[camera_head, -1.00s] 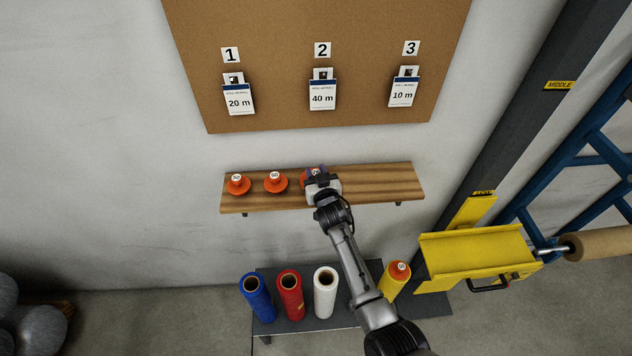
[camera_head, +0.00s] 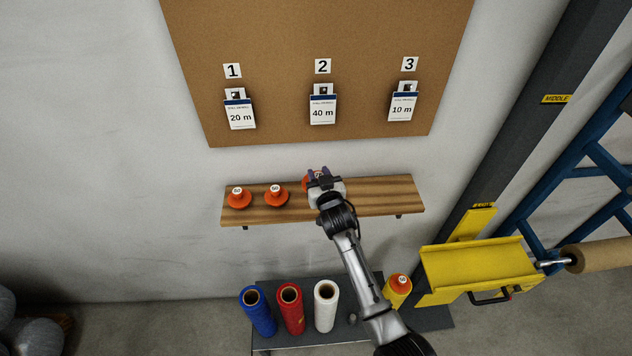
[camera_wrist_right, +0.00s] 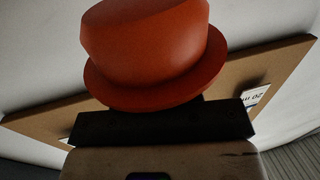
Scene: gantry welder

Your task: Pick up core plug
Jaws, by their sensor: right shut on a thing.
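Two orange core plugs with white labelled tops, the left one (camera_head: 239,197) and the middle one (camera_head: 276,195), stand on the wooden wall shelf (camera_head: 385,194). A third orange core plug (camera_head: 307,183) is at my right gripper (camera_head: 319,175), mostly hidden by it in the head view. In the right wrist view this plug (camera_wrist_right: 150,45) fills the top middle, its wide flange just above the dark finger. My right gripper is shut on it. Another orange plug (camera_head: 400,281) sits in the top of a yellow roll. My left gripper is not in view.
Blue (camera_head: 258,312), red (camera_head: 291,310) and white (camera_head: 326,306) rolls stand on a dark low bench (camera_head: 345,325). A corkboard (camera_head: 320,60) with numbered cards hangs above the shelf. A yellow trough (camera_head: 480,265) and blue frame stand at right. The shelf's right part is clear.

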